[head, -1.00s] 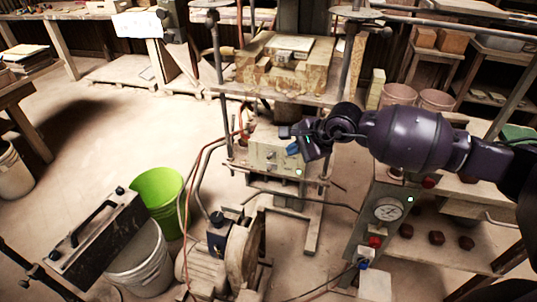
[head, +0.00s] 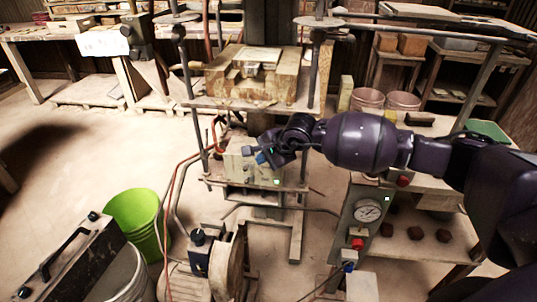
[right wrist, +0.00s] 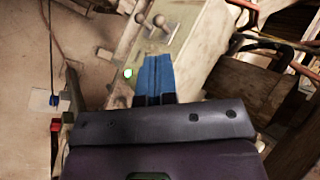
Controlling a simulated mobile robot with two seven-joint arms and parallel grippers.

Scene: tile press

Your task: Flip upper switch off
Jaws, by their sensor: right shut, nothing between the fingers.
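The pale control box (head: 238,162) sits on the lower shelf of the press frame, with a lit green lamp (head: 277,183) near its bottom right. In the right wrist view two toggle switches with round metal knobs (right wrist: 160,21) stand on the box panel (right wrist: 190,47). I cannot tell whether each is on or off. My right gripper (head: 260,157) is at the box face in the head view. Its blue fingertips (right wrist: 154,58) are shut and empty, just short of the knobs, and contact cannot be told. The left gripper is not in view.
A post with a pressure gauge (head: 368,210) and red button stands right of the press, below my right arm. Hoses run left of the box. A motor with a wheel (head: 227,262), a green bucket (head: 137,220) and a black-handled case (head: 72,262) stand front left. Left floor is open.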

